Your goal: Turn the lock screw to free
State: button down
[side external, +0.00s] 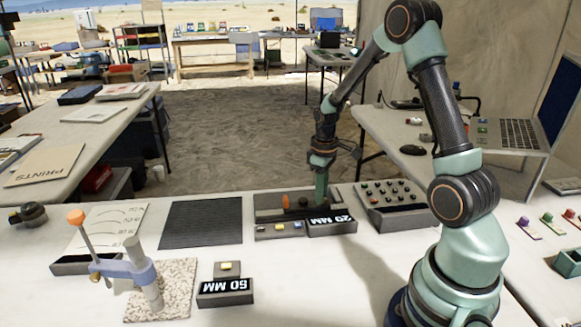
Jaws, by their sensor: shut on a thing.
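My gripper (321,188) points down over the grey holder (268,215) at the back middle of the white table. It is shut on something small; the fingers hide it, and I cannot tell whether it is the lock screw. An orange upright piece (285,202) and a dark round knob (303,202) stand just left of the fingers. A black "20 MM" block (331,223) is in front of them. A stand with a blue-grey clamp (122,268) and an orange-topped rod (76,217) is at the front left, well away from my gripper.
A black ribbed mat (201,222) lies to the left. A "60 MM" block (226,288) stands in front with a small yellow-topped block (227,268).

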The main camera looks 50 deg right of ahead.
jog(key=shift+n, duration=0.8)
jog(key=c, duration=0.7)
grip_release()
jog(key=shift+r, duration=0.1)
notch_tip(320, 180, up, 12)
